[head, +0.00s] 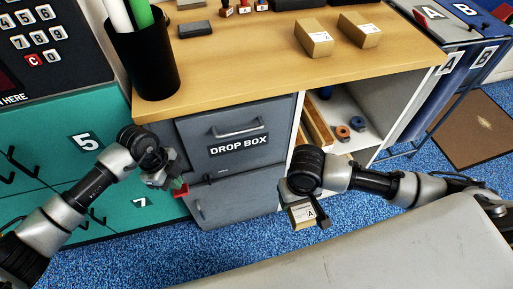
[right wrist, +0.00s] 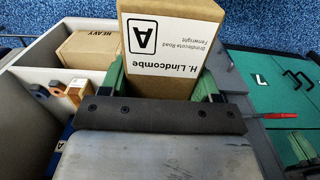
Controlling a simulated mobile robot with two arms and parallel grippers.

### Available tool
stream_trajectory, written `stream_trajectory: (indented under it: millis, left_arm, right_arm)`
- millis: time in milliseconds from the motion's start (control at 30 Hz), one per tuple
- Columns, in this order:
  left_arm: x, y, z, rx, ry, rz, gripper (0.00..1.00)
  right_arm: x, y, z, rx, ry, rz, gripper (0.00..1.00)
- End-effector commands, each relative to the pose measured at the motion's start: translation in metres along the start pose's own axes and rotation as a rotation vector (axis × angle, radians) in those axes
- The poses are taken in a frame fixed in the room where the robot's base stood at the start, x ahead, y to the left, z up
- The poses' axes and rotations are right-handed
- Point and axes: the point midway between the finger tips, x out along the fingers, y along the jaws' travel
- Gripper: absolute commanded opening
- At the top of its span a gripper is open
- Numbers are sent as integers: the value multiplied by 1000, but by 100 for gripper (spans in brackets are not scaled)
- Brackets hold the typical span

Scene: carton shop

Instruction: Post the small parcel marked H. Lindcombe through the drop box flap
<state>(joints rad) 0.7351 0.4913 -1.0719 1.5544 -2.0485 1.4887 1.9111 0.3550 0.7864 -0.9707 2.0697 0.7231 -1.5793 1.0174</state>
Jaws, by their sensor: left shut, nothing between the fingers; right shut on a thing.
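The small parcel (head: 303,214) is a brown carton with a white label showing a large A. In the right wrist view the parcel (right wrist: 160,60) reads H. Lindcombe. My right gripper (head: 304,204) is shut on it and holds it in front of the cabinet, right of the drop box. The drop box (head: 238,122) is a grey front with a bar handle and a name plate; its flap (head: 270,112) looks closed. My left gripper (head: 176,186) is shut and empty, low at the left edge of the drop box, beside a red piece. Contact there is unclear.
Two small cartons (head: 316,38) (head: 358,31) stand on the wooden counter (head: 230,70), with a black bin (head: 147,62) of rolls at its left. Open white shelves (head: 368,104) hold tape rolls and a carton marked HEAVY (right wrist: 88,52). Teal lockers (head: 45,180) stand left.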

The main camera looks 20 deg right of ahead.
Motion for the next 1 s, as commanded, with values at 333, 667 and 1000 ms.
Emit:
stream_trajectory:
  millis: [333, 667, 1000]
  left_arm:
    - [0, 0, 0, 0, 0, 0, 0]
    - [0, 0, 0, 0, 0, 0, 0]
    - [0, 0, 0, 0, 0, 0, 0]
  right_arm:
    - [-28, -20, -21, -165, 10, -2, 32]
    - [-116, -69, -58, -728, 12, 4, 32]
    - [-208, -99, -65, -1338, 6, 7, 32]
